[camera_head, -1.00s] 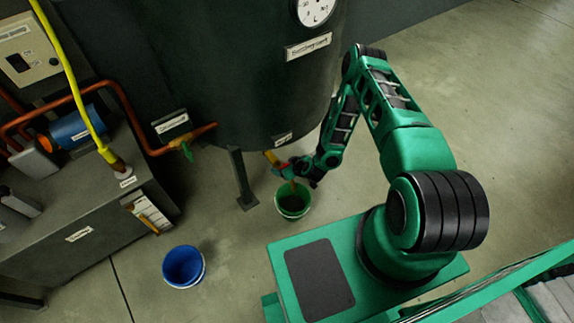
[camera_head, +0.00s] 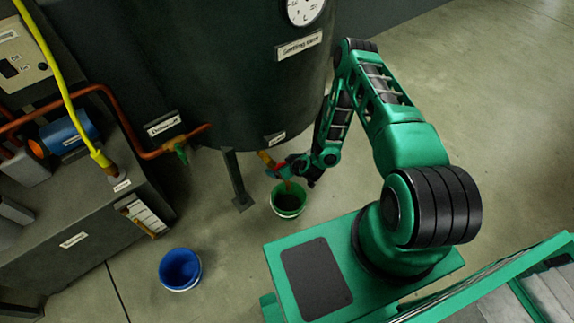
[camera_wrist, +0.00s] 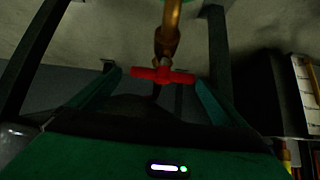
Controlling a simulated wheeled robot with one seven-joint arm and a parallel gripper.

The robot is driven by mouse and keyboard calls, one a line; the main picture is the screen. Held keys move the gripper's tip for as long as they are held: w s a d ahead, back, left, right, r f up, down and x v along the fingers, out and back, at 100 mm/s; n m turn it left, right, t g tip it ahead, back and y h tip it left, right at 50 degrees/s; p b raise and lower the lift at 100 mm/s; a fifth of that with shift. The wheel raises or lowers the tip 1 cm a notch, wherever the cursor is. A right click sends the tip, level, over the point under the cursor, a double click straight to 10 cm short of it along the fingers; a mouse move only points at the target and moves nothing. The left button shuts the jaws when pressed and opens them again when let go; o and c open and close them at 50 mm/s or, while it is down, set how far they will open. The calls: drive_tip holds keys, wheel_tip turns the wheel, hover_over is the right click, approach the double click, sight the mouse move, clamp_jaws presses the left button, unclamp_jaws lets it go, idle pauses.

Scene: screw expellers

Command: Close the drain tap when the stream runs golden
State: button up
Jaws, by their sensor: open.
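The brass drain tap (camera_head: 266,158) sticks out low on the dark settling tank (camera_head: 240,75); its red handle (camera_wrist: 150,75) lies crosswise to the brass body in the wrist view. My gripper (camera_wrist: 157,84) is open, with one finger on each side of the handle and gaps at both ends. In the head view my gripper (camera_head: 284,169) is at the tap and partly hides it. A short brownish-orange stream (camera_head: 289,186) shows above the green bucket (camera_head: 276,205), which holds dark contents. The stream's exact colour is hard to tell.
A blue bucket (camera_head: 197,276) stands on the floor to the left. Another tap with a green handle (camera_head: 181,155) sits on the tank's left side. A grey bench (camera_head: 100,215) with pipes and a yellow hose (camera_head: 60,80) fills the left.

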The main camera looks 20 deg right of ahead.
drive_tip(key=v, duration=0.8)
drive_tip(key=shift+r, duration=0.15)
drive_tip(key=shift+w+d, duration=0.1)
